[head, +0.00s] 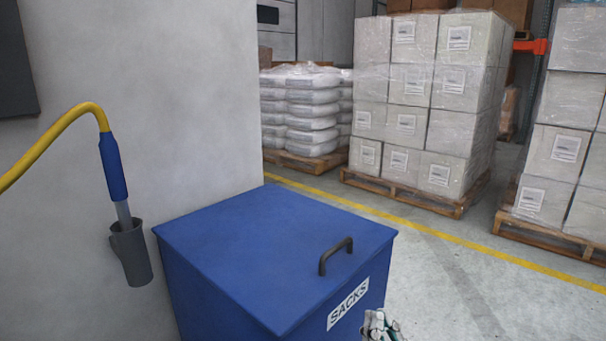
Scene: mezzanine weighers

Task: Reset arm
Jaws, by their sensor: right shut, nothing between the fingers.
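My right gripper (380,326) shows at the bottom edge of the head view, just right of the SACKS label on a blue bin. Only its top part is in the picture. It is shut and holds nothing. The rest of the right arm is out of frame. My left gripper is not in view.
The blue bin (270,250) has its lid shut, with a dark handle (337,256) on top. A yellow hose with a blue nozzle (113,168) rests in a grey holder (131,255) by the wall.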

